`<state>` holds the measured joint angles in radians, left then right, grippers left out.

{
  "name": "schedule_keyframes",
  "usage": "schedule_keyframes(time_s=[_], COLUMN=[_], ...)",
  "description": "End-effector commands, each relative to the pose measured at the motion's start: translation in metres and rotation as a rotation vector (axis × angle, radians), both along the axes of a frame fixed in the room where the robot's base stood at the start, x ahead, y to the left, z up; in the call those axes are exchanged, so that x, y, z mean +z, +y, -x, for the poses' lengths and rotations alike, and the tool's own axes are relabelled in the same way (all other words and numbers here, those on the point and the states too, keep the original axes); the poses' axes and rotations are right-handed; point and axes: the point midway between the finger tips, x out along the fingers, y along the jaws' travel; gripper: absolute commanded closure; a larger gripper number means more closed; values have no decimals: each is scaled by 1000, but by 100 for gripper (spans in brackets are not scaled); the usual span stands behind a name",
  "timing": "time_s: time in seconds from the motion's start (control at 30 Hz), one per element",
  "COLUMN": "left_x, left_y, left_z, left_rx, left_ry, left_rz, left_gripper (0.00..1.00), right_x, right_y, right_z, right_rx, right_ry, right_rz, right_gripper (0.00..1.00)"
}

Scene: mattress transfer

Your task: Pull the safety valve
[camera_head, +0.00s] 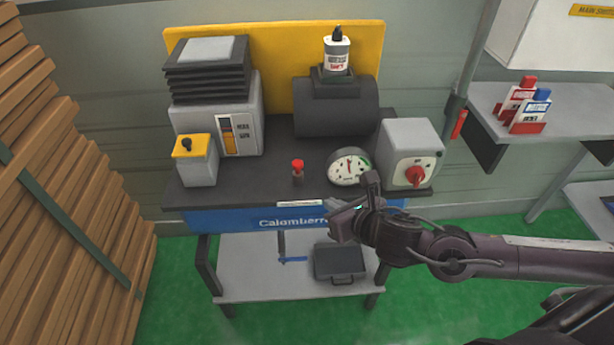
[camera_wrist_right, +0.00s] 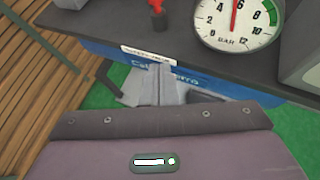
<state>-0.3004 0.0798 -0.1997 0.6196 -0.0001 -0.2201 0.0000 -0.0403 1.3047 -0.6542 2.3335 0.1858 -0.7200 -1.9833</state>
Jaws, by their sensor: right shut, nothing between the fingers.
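The safety valve (camera_head: 298,172) is a small upright fitting with a red top, standing near the front edge of the dark machine top. In the right wrist view its red part (camera_wrist_right: 158,14) shows at the top edge, partly cut off. My right gripper (camera_head: 338,223) is shut and empty, in front of the machine's front edge. It is lower than the valve and a little to its right, apart from it. In the right wrist view the closed grey fingers (camera_wrist_right: 160,82) point toward the blue front panel, below the valve. My left gripper is not in view.
A round pressure gauge (camera_head: 348,168) stands right of the valve, beside a grey box with a red knob (camera_head: 415,177). A yellow-topped grey box (camera_head: 196,160) is at the left. A black tank (camera_head: 335,108) stands behind. Stacked planks (camera_head: 60,220) fill the left side.

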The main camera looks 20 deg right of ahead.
Motion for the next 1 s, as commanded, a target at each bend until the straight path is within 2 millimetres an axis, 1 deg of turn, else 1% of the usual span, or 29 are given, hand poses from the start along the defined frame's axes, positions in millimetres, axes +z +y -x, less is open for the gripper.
schedule_keyframes(time_s=[0.1,0.43,0.57,0.73,1.0], left_x=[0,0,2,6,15], left_y=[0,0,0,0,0], left_z=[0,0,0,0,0], left_rx=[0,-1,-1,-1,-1], left_ry=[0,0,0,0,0], left_rz=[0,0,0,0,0], left_gripper=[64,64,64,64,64], right_x=[1,1,-1,-11,-35], right_y=[-3,-3,-2,3,11], right_z=[-1,-2,-8,-25,-68], right_rx=[26,26,23,22,24], right_ry=[-13,-13,-14,-13,-12], right_rz=[39,39,35,31,32], right_gripper=[100,100,100,100,100])
